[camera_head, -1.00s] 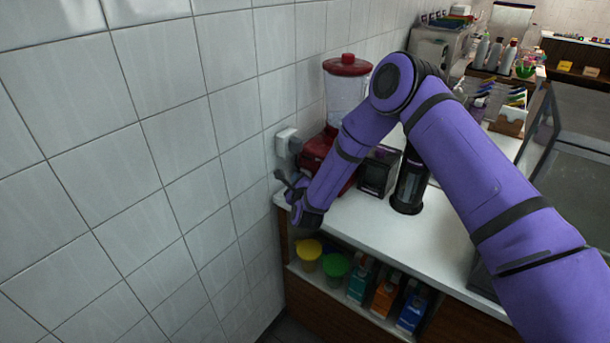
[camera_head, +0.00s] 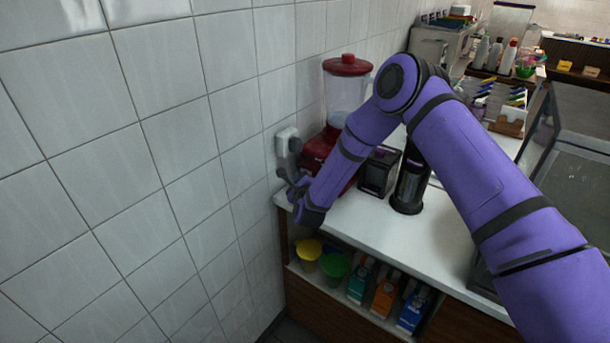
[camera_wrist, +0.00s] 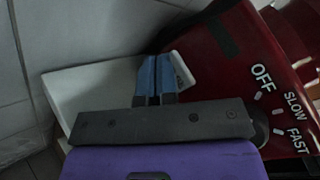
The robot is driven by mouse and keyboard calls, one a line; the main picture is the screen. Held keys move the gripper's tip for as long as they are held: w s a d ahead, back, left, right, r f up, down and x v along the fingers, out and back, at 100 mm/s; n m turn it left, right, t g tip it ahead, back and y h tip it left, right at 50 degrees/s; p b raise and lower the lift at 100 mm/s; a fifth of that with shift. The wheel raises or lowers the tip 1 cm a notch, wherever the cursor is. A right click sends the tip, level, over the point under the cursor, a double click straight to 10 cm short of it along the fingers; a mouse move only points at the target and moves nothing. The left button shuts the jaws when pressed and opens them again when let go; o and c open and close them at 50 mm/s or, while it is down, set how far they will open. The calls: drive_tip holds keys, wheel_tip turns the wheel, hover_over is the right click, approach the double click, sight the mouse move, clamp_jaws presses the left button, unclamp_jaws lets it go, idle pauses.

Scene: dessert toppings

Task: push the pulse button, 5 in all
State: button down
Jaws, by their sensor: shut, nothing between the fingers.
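The red blender (camera_head: 348,66) stands on the counter against the tiled wall, with a clear jar and a red lid. Its dark red base fills the right of the wrist view (camera_wrist: 215,45) and bears the words OFF, SLOW and FAST. A white button (camera_wrist: 185,76) with faint lettering shows on the base, partly hidden behind my fingertips. My gripper (camera_wrist: 155,66) is shut and empty, its blue fingertips right beside and in front of that button. I cannot tell whether they touch it. My gripper also shows at the blender's near side in the head view (camera_head: 287,176).
A white wall socket (camera_head: 284,138) is just behind my gripper. A small dark box (camera_head: 378,172) and a black cylinder (camera_head: 410,185) stand right of the blender. The white counter (camera_head: 440,235) is clear at the front. Tubs and cartons sit on the shelf below.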

drive_tip(key=shift+w+d, duration=0.3)
drive_tip(key=shift+w, duration=0.1)
idle(1.0)
drive_tip(key=shift+s, duration=0.1)
drive_tip(key=shift+s+a, duration=0.5)
drive_tip(key=shift+s, duration=0.15)
drive_tip(key=shift+s+a, duration=0.8)
drive_tip(key=shift+s, duration=0.2)
drive_tip(key=shift+s+a, duration=0.75)
drive_tip(key=shift+s, duration=0.2)
idle(1.4)
drive_tip(key=s+a, duration=0.2)
drive_tip(key=s, duration=0.1)
drive_tip(key=shift+a, duration=0.15)
drive_tip(key=shift+w, duration=0.1)
